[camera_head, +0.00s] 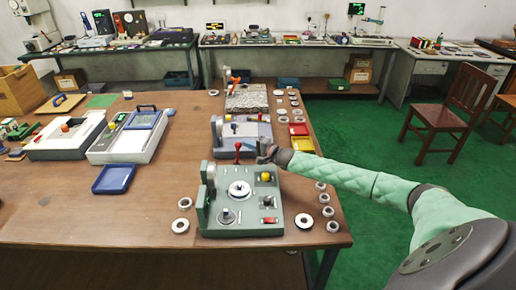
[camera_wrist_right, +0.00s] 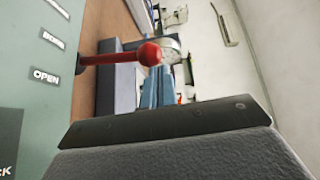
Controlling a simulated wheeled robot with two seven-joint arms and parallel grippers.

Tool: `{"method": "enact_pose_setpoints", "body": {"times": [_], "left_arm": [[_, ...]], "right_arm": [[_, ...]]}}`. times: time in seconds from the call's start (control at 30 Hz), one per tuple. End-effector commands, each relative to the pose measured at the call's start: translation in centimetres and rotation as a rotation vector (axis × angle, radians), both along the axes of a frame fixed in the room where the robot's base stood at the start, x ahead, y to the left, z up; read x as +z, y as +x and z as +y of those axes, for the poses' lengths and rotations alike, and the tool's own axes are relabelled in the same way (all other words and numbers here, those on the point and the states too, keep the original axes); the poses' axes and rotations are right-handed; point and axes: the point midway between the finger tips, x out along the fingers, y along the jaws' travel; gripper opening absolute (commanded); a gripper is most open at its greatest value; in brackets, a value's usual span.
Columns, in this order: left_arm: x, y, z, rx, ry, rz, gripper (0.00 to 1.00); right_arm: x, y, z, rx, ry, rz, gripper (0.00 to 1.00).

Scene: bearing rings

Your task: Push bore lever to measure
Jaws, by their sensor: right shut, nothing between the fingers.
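The green bearing gauge (camera_head: 240,218) stands on the front right part of the wooden table. Its bore lever, a red rod with a red ball (camera_head: 237,146), stands upright at the back edge. The lever's red ball (camera_wrist_right: 149,54) is large in the right wrist view, beside the labels "BORE" (camera_wrist_right: 53,39) and "OPEN" (camera_wrist_right: 46,76). My right gripper (camera_head: 264,151) is shut and empty, just right of the lever at about ball height. I cannot tell whether it touches the lever. My left gripper is not in view.
A grey-blue device (camera_head: 241,138) stands right behind the gauge. A blue tray (camera_head: 114,179) lies to the left. The table front left is clear.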

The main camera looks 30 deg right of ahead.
Motion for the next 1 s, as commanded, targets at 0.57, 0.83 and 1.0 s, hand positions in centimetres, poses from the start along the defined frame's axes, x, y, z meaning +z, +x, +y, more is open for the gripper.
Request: {"method": "enact_pose_setpoints", "body": {"times": [0.57,0.83,1.0], "left_arm": [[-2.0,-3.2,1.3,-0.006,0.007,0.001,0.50],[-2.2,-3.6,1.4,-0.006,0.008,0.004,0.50],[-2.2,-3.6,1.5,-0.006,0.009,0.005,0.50]], "right_arm": [[1.4,3.4,5.7,0.002,-0.228,0.139,0.00],[1.1,4.2,6.8,0.000,-0.224,0.137,0.00],[1.0,4.3,7.1,0.001,-0.224,0.137,0.00]]}}
